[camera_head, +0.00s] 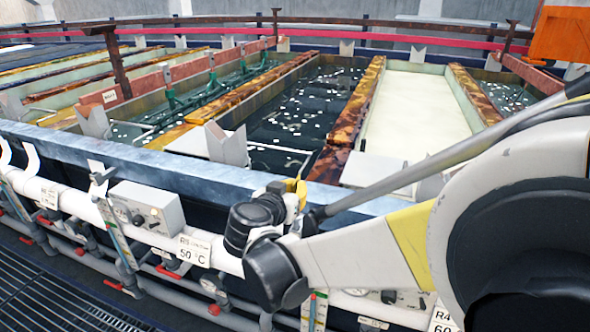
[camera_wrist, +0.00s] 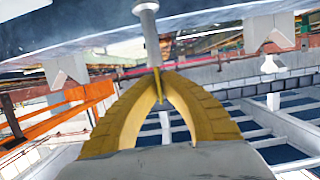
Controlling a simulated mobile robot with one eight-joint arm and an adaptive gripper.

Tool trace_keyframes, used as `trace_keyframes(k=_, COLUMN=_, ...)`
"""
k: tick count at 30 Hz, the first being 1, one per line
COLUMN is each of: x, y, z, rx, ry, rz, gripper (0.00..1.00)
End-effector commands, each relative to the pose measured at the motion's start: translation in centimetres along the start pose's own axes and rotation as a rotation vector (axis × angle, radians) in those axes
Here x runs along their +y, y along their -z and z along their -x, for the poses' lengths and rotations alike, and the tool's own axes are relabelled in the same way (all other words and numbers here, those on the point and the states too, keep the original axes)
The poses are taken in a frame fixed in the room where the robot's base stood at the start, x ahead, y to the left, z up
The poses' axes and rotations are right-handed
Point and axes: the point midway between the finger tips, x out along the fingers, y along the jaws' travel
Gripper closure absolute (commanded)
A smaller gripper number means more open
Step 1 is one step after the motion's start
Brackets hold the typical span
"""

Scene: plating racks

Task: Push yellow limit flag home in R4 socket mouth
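My gripper (camera_wrist: 160,76) shows large in the wrist view, its two yellow fingers arching together at the tips. A thin yellow strip, which looks like the yellow limit flag (camera_wrist: 158,92), sits edge-on between the fingertips. A pale grey post (camera_wrist: 151,35) with a wider rounded end reaches from the tips to the top of the picture. I cannot tell whether it belongs to the flag or to a socket. In the head view my gripper (camera_head: 299,189) is over the tank's front rim, and my wrist hides most of it. An R4 sign (camera_head: 443,320) shows at the lower right; the R4 socket mouth is not clearly seen.
The blue-grey tank rim (camera_head: 110,150) runs across the front, with white pipes and a grey control box (camera_head: 147,207) below it. An R5 sign (camera_head: 194,251) reads 50 °C. Liquid baths lie behind the rim. Pale V-shaped supports (camera_head: 227,144) stand along it.

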Motion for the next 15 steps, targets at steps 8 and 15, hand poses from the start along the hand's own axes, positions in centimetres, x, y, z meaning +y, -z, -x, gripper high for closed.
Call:
trace_keyframes(k=8, x=0.0, y=-0.8, z=-0.2, rx=0.000, ry=0.000, rz=0.000, gripper=1.00)
trace_keyframes(k=15, x=0.0, y=-1.3, z=-0.4, rx=0.000, ry=0.000, rz=0.000, gripper=1.00)
